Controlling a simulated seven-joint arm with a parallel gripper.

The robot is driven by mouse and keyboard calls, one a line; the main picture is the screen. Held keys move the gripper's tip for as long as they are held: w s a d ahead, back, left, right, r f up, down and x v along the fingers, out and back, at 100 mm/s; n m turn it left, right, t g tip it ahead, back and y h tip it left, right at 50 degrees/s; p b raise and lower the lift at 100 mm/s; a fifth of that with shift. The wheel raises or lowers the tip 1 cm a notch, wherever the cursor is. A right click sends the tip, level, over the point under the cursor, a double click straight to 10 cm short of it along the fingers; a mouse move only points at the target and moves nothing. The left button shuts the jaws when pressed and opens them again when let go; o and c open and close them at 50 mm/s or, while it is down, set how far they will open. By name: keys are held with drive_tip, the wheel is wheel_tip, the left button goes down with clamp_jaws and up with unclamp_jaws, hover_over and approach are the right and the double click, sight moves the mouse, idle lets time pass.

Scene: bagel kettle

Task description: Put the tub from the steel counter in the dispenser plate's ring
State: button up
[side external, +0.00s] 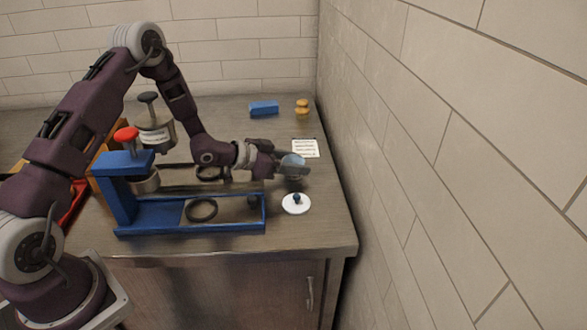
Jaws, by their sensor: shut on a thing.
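In the side external view, my gripper (284,170) is shut on a small tub (293,160) with a pale blue inside, near the right part of the steel counter (335,215). I cannot tell whether the tub still touches the counter. The fingers hide part of its wall. The blue dispenser (118,200) stands to the left of my gripper. A dark ring (201,210) lies on its low plate, left of and nearer the camera than the tub. The ring looks empty. A second dark ring (209,173) shows behind it, partly hidden by my arm.
A white card (305,148), a blue block (263,108) and a tan stack (302,107) lie behind. A tiled wall (420,150) bounds the right.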

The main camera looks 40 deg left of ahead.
wheel_tip(320, 180, up, 10)
wheel_tip(320, 180, up, 10)
drive_tip(key=f+n+g+y, duration=0.1)
drive_tip(key=n+g+y, duration=0.5)
drive_tip(key=n+y, duration=1.05)
hover_over(210, 172)
drive_tip(key=shift+n, duration=0.45)
wheel_tip(210, 172, down, 17)
